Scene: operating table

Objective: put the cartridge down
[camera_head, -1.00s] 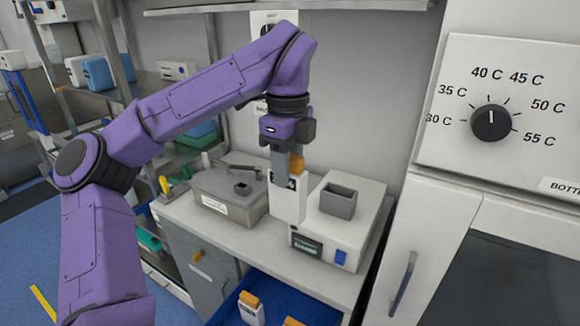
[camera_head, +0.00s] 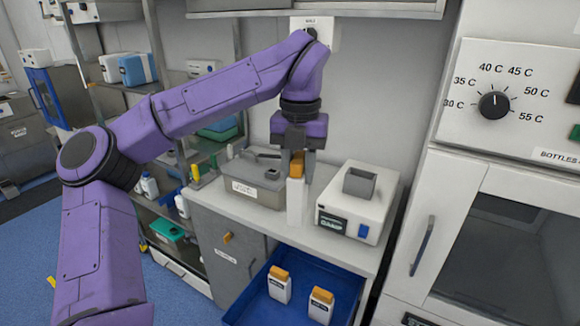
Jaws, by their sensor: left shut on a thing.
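The cartridge (camera_head: 295,202) is a tall white body with an orange top (camera_head: 296,168). My left gripper (camera_head: 298,170) points down over the counter and is shut on the cartridge at its top. The cartridge is upright, between the grey lidded box and the white device. I cannot tell whether its base touches the counter (camera_head: 262,217). My right gripper is not in view.
A grey box (camera_head: 250,190) stands left of the cartridge and a white device (camera_head: 352,212) with a grey well stands right. Below, a blue tray (camera_head: 262,312) holds two white, orange-capped containers (camera_head: 279,288). A white cabinet with a dial (camera_head: 494,105) is at right.

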